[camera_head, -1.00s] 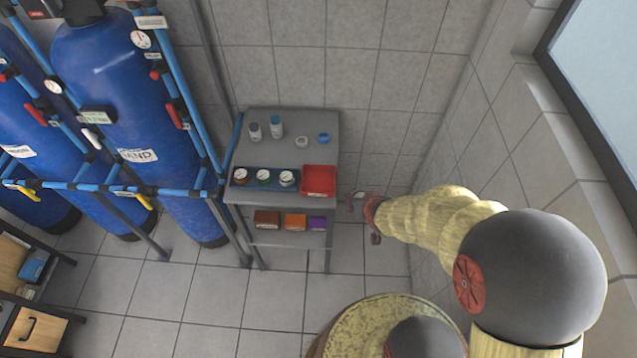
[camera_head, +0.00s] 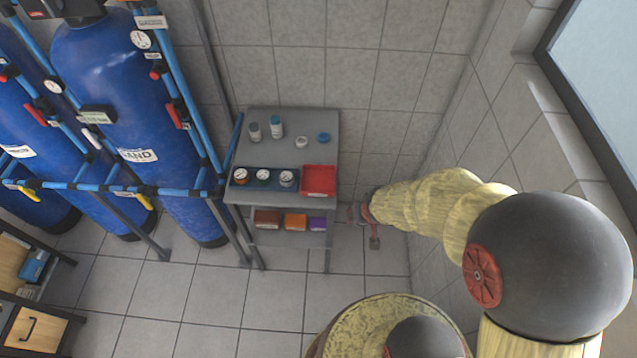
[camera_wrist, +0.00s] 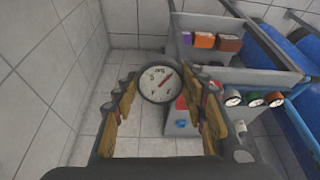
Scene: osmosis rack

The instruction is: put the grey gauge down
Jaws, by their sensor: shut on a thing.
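The grey gauge (camera_wrist: 158,83), with a dark grey rim, white dial and red needle, is between the fingertips of my gripper (camera_wrist: 160,95) in the wrist view. My gripper is shut on it, dial facing the wrist camera. In the head view my gripper (camera_head: 364,220) is small and dark, just right of the grey rack (camera_head: 289,125), apart from it. The gauge is too small to make out there.
On the rack's top are a blue holder (camera_head: 264,189) with several gauges, a red tray (camera_head: 318,181), two bottles (camera_head: 277,127) and small round items. Coloured boxes (camera_head: 295,222) sit on the lower shelf. Tiled walls stand behind and right; blue tanks (camera_head: 125,110) stand left.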

